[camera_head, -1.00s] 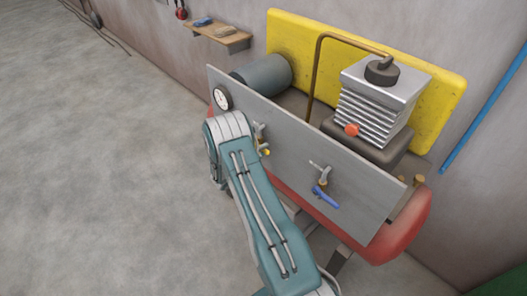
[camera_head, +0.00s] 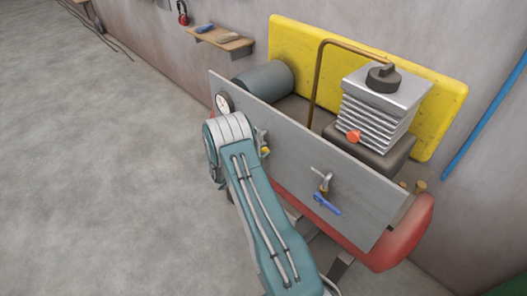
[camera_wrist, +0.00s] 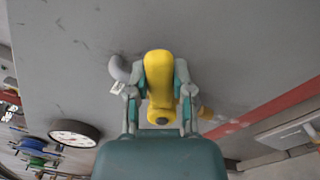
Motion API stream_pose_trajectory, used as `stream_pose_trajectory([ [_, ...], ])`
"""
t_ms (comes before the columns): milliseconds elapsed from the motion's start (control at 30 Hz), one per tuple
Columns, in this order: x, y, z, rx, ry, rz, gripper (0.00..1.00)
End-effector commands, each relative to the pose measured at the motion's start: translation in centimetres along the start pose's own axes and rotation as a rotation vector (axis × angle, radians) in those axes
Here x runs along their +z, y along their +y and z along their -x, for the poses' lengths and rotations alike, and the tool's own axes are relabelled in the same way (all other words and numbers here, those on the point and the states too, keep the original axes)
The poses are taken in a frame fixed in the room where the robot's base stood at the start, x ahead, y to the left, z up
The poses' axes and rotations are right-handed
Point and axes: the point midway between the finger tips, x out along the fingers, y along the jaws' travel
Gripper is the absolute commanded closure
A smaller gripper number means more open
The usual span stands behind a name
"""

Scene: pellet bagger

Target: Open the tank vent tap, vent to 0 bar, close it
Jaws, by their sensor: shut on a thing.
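A yellow-handled tap (camera_head: 264,151) is on the grey panel (camera_head: 290,143); in the head view my arm covers part of it. In the wrist view my gripper (camera_wrist: 160,76) is shut on its yellow handle (camera_wrist: 159,95), one finger on each side. A grey bent pipe (camera_wrist: 119,70) shows beside the handle. A round white gauge (camera_head: 223,103) is at the panel's left end and also shows in the wrist view (camera_wrist: 74,133); its reading is too small to tell. My gripper is hidden behind my arm in the head view.
A blue-handled tap (camera_head: 327,203) is further right on the same panel. Behind the panel stand a grey cylinder (camera_head: 265,80), a finned metal block (camera_head: 375,105) and a bent copper pipe (camera_head: 315,85). A red tank (camera_head: 405,238) lies below. The floor to the left is clear.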

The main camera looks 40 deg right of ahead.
Motion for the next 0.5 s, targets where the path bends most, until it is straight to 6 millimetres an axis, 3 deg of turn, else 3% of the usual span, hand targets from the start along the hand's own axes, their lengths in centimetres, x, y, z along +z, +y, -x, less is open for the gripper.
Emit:
stream_pose_trajectory([
  [367,-0.17,-0.14,0.07,-0.002,0.006,0.010,1.00],
  [400,-0.17,-0.14,0.07,-0.002,0.006,0.010,0.66],
  [467,-0.16,-0.13,0.07,-0.002,0.006,0.009,0.39],
  [500,-0.15,-0.11,0.06,-0.001,0.006,0.009,0.34],
])
